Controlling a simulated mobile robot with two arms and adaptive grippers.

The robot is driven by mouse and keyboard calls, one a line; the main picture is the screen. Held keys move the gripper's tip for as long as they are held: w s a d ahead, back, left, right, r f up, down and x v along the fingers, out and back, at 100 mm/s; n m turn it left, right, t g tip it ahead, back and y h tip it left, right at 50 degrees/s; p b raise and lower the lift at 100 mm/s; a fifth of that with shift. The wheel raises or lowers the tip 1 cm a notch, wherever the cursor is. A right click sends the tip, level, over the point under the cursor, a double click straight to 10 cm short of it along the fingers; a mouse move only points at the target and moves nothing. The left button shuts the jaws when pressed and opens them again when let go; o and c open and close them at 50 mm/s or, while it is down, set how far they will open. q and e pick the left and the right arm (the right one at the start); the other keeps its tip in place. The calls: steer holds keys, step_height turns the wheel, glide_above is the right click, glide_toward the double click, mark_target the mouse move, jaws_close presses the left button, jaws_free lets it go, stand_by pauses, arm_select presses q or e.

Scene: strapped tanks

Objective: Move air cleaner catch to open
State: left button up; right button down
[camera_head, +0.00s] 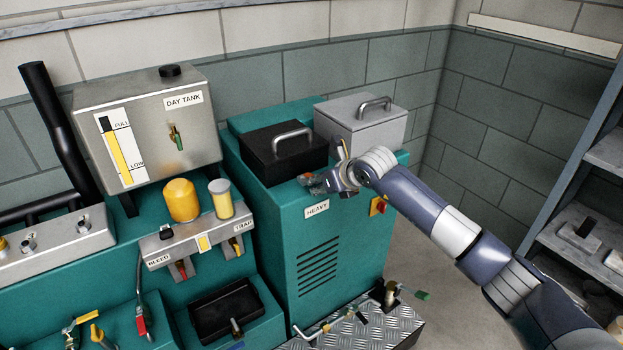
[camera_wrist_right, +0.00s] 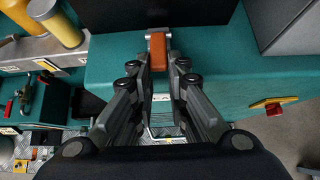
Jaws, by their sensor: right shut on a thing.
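The catch (camera_wrist_right: 158,50) is a small orange tab on a grey metal mount, at the top front edge of the teal cabinet, just in front of the black box (camera_head: 284,154) with a grey handle. My right gripper (camera_head: 322,183) reaches in from the right and is shut on the catch, with the tab between its fingertips in the right wrist view (camera_wrist_right: 158,68). In the head view the fingers mostly hide the catch. Whether the catch is latched cannot be told. My left gripper is not in view.
A grey lidded box (camera_head: 362,125) stands behind my right gripper. A red and yellow switch (camera_head: 378,206) sits on the cabinet (camera_head: 350,255) below my wrist. The day tank (camera_head: 150,125) and yellow filter (camera_head: 181,201) stand left. Shelving (camera_head: 590,190) is at right.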

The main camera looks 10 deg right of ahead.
mark_target(312, 175)
steer(key=shift+w+a+r, duration=0.1)
steer(key=shift+w+r, duration=0.15)
steer(key=shift+r, duration=0.2)
steer(key=shift+w+r, duration=0.2)
steer(key=shift+r, duration=0.25)
steer(key=shift+w+a+r, duration=0.2)
steer(key=shift+w+r, duration=0.25)
steer(key=shift+r, duration=0.1)
steer(key=shift+w, duration=0.1)
steer(key=shift+w+r, duration=0.15)
steer(key=shift+w+a+r, duration=0.3)
steer(key=shift+w+r, duration=0.05)
steer(key=shift+w, duration=0.3)
steer(key=c, duration=1.5)
jaws_free()
steer(key=shift+f, duration=0.2)
